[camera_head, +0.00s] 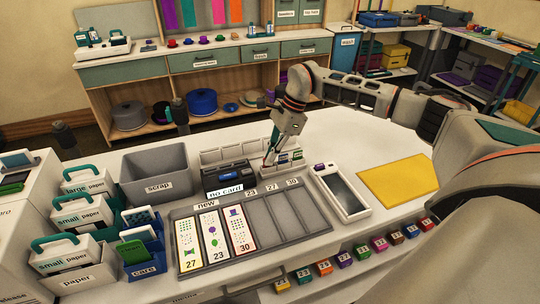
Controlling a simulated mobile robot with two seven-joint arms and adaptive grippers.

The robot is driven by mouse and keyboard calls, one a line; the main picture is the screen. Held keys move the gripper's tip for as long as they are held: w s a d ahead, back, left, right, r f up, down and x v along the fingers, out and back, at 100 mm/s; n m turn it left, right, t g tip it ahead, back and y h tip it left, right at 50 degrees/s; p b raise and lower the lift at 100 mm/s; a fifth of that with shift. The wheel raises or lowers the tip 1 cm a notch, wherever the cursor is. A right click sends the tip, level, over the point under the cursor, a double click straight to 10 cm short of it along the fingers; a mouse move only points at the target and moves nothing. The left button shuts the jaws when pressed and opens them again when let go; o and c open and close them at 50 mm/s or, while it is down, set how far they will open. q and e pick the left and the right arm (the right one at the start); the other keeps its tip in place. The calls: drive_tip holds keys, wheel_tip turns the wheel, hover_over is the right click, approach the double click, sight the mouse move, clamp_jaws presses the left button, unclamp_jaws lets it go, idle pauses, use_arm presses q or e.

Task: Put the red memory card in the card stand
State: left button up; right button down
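My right gripper (271,155) points down over a small pale stand with slots (284,168) at the middle of the table, which I take to be the card stand. Its fingertips are at the stand, close together and small, so I cannot tell whether they are open or shut or touch anything. A few small dark and green pieces sit in the stand. I cannot make out the red memory card; the fingers may hide it. A dark rack labelled "no card" (226,190) is just left of the stand. My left gripper is not in view.
A grey tray (290,240) with three printed cards and empty slots lies in front. A grey scrap bin (158,172) and paper boxes (85,190) stand left. A white framed device (343,192) and yellow sheet (398,180) lie right. Bare table surrounds the sheet.

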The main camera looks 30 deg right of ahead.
drive_tip(key=c, duration=2.2)
unclamp_jaws()
drive_tip(key=v, duration=1.2)
drive_tip(key=shift+d+f, duration=0.1)
drive_tip(key=shift+s, duration=0.1)
